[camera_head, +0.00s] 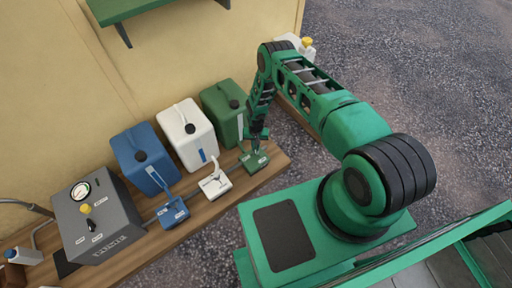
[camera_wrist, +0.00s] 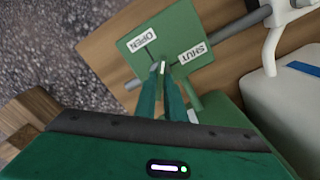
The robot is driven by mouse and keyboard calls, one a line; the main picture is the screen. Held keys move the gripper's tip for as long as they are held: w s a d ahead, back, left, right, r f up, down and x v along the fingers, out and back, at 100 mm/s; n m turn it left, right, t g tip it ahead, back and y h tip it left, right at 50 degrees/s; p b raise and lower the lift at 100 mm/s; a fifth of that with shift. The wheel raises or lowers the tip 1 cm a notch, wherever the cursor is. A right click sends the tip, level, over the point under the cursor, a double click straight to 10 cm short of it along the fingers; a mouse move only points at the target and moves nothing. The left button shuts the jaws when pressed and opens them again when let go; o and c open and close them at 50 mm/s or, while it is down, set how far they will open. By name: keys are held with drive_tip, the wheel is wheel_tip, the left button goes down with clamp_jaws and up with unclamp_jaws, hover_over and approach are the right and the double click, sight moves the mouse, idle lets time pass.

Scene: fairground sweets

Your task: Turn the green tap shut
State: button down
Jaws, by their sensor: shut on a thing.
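The green tap (camera_head: 254,162) sits on the wooden shelf in front of the green canister (camera_head: 222,104) in the head view. In the wrist view its green plate (camera_wrist: 178,22) carries an OPEN label (camera_wrist: 138,40) on the left and a SHUT label (camera_wrist: 193,53) on the right. My gripper (camera_wrist: 163,72) reaches down to the plate between the two labels, shut on the tap's handle. The fingers hide most of the handle, so I cannot tell its exact angle.
The white tap (camera_head: 214,184) and white canister (camera_head: 188,132) stand just left, then the blue tap (camera_head: 172,212) and blue canister (camera_head: 142,158). A grey gauge box (camera_head: 98,222) stands farther left. A pipe (camera_wrist: 250,20) runs beside the green plate. Open gravel lies right of the shelf.

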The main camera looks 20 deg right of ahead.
drive_tip(key=m, duration=0.5)
drive_tip(key=shift+m, duration=0.3)
drive_tip(key=m, duration=0.4)
drive_tip(key=shift+w+a, duration=0.1)
drive_tip(key=shift+a, duration=0.05)
drive_tip(key=shift+w+a+m, duration=0.1)
drive_tip(key=shift+m, duration=0.3)
drive_tip(key=c, duration=1.8)
unclamp_jaws()
drive_tip(key=shift+c, duration=0.2)
drive_tip(key=shift+r, duration=0.1)
wheel_tip(320, 180, up, 11)
drive_tip(key=shift+f, duration=0.2)
